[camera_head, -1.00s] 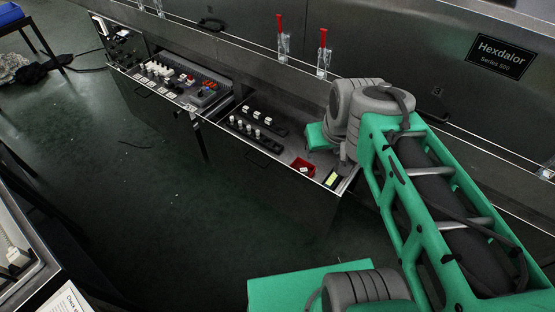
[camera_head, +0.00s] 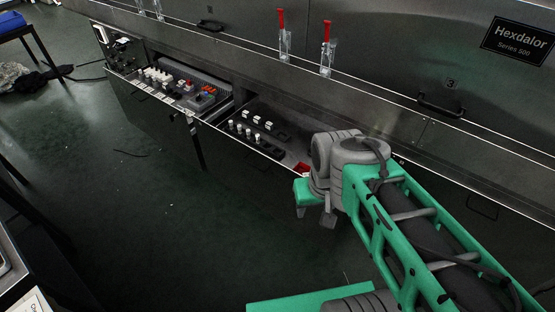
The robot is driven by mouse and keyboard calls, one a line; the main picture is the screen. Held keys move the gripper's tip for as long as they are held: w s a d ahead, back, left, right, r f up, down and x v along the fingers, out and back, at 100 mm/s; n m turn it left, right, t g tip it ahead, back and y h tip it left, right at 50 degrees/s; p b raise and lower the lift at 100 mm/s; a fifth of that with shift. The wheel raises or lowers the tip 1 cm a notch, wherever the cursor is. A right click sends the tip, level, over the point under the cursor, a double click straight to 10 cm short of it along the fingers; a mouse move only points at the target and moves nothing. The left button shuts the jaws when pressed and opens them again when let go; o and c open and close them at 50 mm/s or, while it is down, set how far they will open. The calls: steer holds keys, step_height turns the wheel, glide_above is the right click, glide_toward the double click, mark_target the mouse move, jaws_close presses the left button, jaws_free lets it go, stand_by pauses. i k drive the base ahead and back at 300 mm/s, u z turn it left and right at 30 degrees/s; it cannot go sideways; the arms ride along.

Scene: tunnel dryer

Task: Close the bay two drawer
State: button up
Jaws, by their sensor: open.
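Two drawers stand pulled out below the steel dryer. The nearer open drawer (camera_head: 274,157) holds two black strips with white knobs, and a bit of a red tray (camera_head: 301,168). The farther open drawer (camera_head: 128,77) holds white, red and blue parts. I read no bay number on either drawer front. My gripper (camera_head: 327,217) is at the lower right of the nearer drawer, fingers down and open, with nothing seen in it. It appears to be in front of that drawer's front edge, apart from it. My wrist hides the drawer's right end.
A panel marked 3 with a handle (camera_head: 441,107) is at the right. A dark table with a blue tray (camera_head: 12,22) is at upper left. The dark green floor (camera_head: 130,200) before the drawers is mostly clear.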

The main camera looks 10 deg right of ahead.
mark_target(264, 175)
steer(key=u, duration=0.85)
steer(key=i, duration=0.5)
steer(key=u, duration=1.05)
